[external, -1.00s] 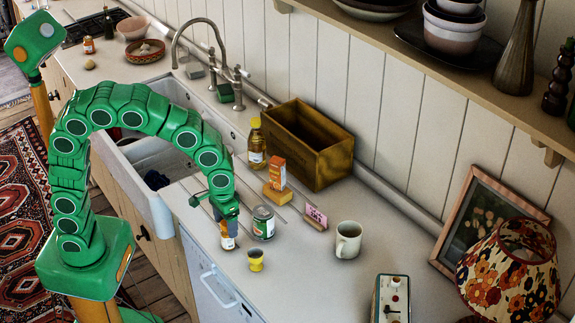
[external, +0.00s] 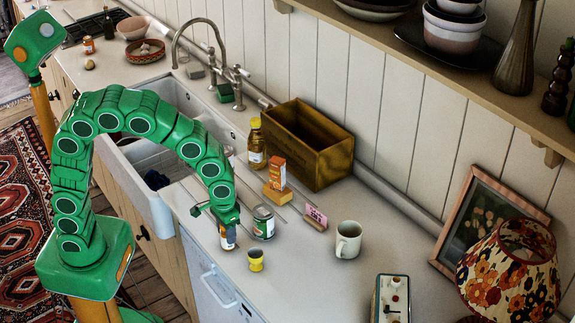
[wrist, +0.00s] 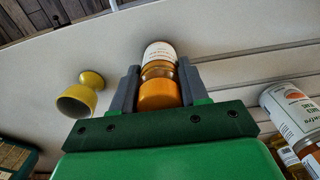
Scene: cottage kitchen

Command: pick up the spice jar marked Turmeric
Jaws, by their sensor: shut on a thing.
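A small spice jar (external: 228,239) with an orange lid and a pale label stands at the counter's front edge, mostly under my gripper (external: 227,226) in the external view. In the wrist view the jar (wrist: 158,92) lies between the two grey fingers of my gripper (wrist: 159,80), which are shut on its lid end. The writing on its label is too small to read, so I cannot tell whether it says Turmeric. I cannot see clear space under the jar. Another small jar (external: 89,46) stands far off at the upper left, its label unreadable.
A tin can (external: 263,222) stands close to the right of the jar. A yellow egg cup (external: 256,261) is in front.

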